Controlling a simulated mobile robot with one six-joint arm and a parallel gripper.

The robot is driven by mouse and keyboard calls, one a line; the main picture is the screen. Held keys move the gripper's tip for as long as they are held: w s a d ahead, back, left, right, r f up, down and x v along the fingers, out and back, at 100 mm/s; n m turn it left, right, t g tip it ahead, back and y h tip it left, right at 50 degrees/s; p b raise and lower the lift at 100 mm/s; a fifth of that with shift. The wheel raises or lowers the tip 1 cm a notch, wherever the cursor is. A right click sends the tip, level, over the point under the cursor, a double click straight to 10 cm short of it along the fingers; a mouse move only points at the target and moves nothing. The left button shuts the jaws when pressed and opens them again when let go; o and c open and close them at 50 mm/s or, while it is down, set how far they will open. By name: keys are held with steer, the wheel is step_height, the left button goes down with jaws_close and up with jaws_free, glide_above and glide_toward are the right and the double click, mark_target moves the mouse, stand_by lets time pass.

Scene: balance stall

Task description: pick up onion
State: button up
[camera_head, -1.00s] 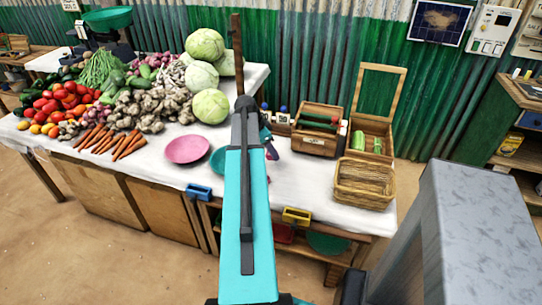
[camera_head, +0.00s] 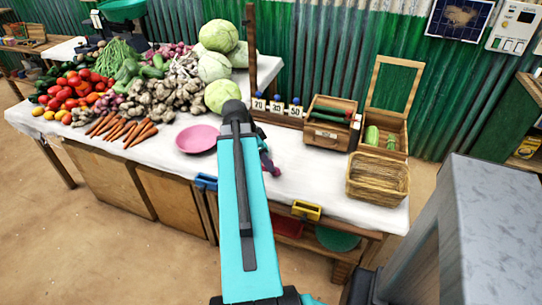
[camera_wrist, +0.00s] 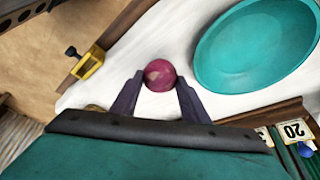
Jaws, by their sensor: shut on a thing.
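The onion (camera_wrist: 159,75) is round and purple-red. In the wrist view it sits between the fingertips of my gripper (camera_wrist: 159,88), which is shut on it. White tabletop (camera_wrist: 190,25) shows behind it, and I cannot tell whether the onion touches the cloth. In the head view my gripper (camera_head: 272,168) is small and partly hidden by my arm, over the front part of the table. A small purplish patch there seems to be the onion.
A teal plate (camera_wrist: 255,45) lies beside the onion; my arm hides it in the head view. A pink plate (camera_head: 197,139), vegetable piles, a wicker basket (camera_head: 378,178), wooden boxes (camera_head: 328,133) and number cards (camera_head: 276,106) stand around.

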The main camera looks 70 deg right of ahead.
steer(key=shift+w+a+r, duration=0.1)
steer(key=shift+a, duration=1.15)
steer(key=shift+w, duration=0.1)
steer(key=w+a+r+n+t, duration=0.2)
steer(key=w+a+n, duration=0.35)
steer(key=w, duration=0.45)
steer(key=w+a+r+n+t+h, duration=0.15)
steer(key=w+a+n, duration=0.25)
steer(key=w+a, duration=0.4)
steer(key=w+a+r+n+t+y, duration=0.1)
steer(key=w+a+r+n, duration=0.3)
steer(key=w, duration=0.7)
steer(key=w+a+r+n+t+y, duration=0.1)
steer(key=w+a+n, duration=0.3)
steer(key=a, duration=0.7)
steer(key=w+a+r+n+t+y, duration=0.1)
steer(key=w+a+r+n, duration=0.3)
steer(key=a, duration=0.7)
steer(key=w+a+r+n+t+y, duration=0.1)
steer(key=w+a+n, duration=0.4)
steer(key=a, duration=0.6)
steer(key=shift+w+a+r+y, duration=0.25)
steer(key=shift+a+r+y, duration=0.1)
steer(key=shift+r, duration=0.4)
